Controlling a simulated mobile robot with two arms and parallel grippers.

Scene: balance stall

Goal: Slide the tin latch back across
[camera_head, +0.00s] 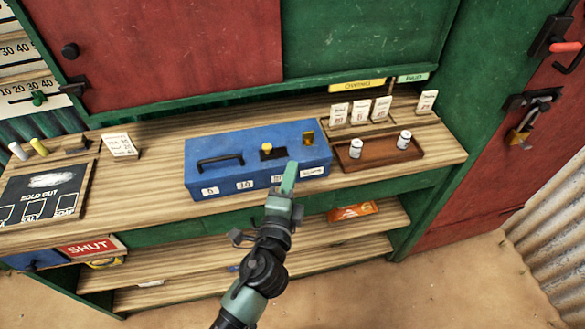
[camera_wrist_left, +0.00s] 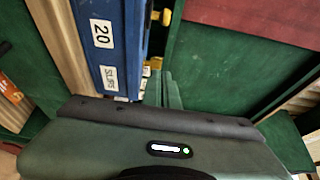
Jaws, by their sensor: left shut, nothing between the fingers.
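The blue tin (camera_head: 225,176) stands on the wooden counter, with a black handle (camera_head: 220,160) on its lid and number labels along its front. A yellow knob (camera_head: 267,148) sits at a dark plate on the lid, and a brass piece (camera_head: 308,137) is at the lid's right end. My left gripper (camera_head: 289,178) is shut and empty over the tin's front right edge, right of and nearer than the knob. In the left wrist view the fingers (camera_wrist_left: 163,88) are beside the tin (camera_wrist_left: 122,40), near yellow parts (camera_wrist_left: 156,63). I cannot tell whether they touch.
A brown tray (camera_head: 375,164) with two small white jars is right of the tin. Several cards stand behind it under an OWING sign (camera_head: 357,86). A SOLD OUT board (camera_head: 45,190) lies at the left. Open shelves are below, and bare counter is left of the tin.

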